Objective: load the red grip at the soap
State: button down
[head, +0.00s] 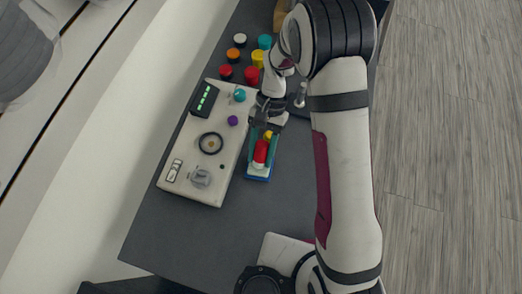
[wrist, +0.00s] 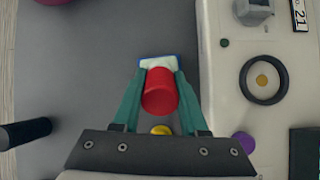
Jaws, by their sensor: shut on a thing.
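My gripper (wrist: 161,77) has teal fingers shut on the red grip (wrist: 160,94), a red cylinder. It also shows in the head view (head: 261,151), beside the panel's right edge. A white, blue-edged piece (wrist: 157,61), perhaps the soap, lies just beyond the fingertips; in the head view it shows (head: 258,171) at the lower end of the red grip. The grip partly covers it, and I cannot tell if they touch. A small yellow piece (wrist: 161,130) shows between the fingers on the near side of the grip.
A white control panel (head: 191,150) with knobs, a dial and a dark display (head: 204,98) stands close on the left in the head view. Several coloured cylinders (head: 251,75) stand at the back. A dark post (wrist: 27,132) is at left in the wrist view. The dark tabletop (head: 215,235) is clear in front.

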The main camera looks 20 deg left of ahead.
aim_at(261, 149)
jog(key=shift+f, duration=0.1)
jog(key=shift+r, duration=3.55)
